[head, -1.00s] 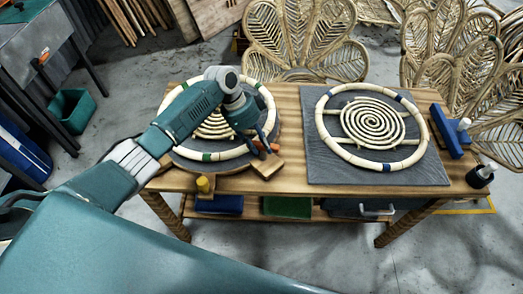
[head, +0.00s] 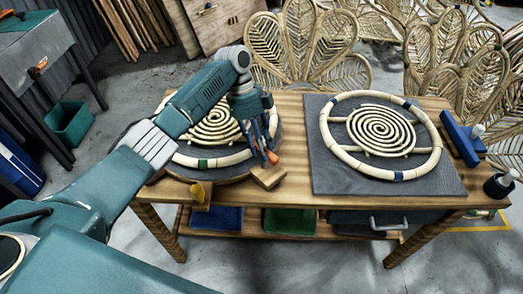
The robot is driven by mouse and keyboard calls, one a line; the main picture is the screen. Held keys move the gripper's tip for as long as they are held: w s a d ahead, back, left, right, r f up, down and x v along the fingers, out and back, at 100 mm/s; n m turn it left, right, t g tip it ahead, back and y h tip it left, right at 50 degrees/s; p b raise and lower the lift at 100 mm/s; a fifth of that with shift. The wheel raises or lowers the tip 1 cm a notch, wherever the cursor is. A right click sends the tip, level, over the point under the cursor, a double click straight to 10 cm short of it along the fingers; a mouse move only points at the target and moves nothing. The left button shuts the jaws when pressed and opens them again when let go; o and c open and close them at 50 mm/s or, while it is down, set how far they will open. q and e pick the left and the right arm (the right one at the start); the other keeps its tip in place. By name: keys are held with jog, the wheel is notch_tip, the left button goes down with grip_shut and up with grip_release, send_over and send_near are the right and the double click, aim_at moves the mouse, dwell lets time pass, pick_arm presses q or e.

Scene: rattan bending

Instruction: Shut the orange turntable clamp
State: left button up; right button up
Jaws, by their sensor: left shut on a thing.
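The orange turntable clamp (head: 272,157) is a small orange piece above a wooden block (head: 268,178) at the front right edge of the dark round turntable (head: 232,172). A ring-and-spiral rattan piece (head: 205,162) lies on the turntable. My left gripper (head: 265,146) reaches over the turntable from the left and points down. Its dark fingers are shut on the orange clamp and hide part of it. The clamp's exact angle is hard to tell. My right gripper is out of view.
A second rattan ring with a spiral (head: 381,134) lies on a grey mat (head: 330,176) on the right of the wooden table (head: 290,110). A blue tool (head: 460,138) and a dark cup (head: 498,187) stand at the right edge.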

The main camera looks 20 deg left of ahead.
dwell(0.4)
pick_arm(q)
jog(key=o, duration=1.2)
jog(key=v, duration=1.2)
jog(key=shift+f, duration=0.1)
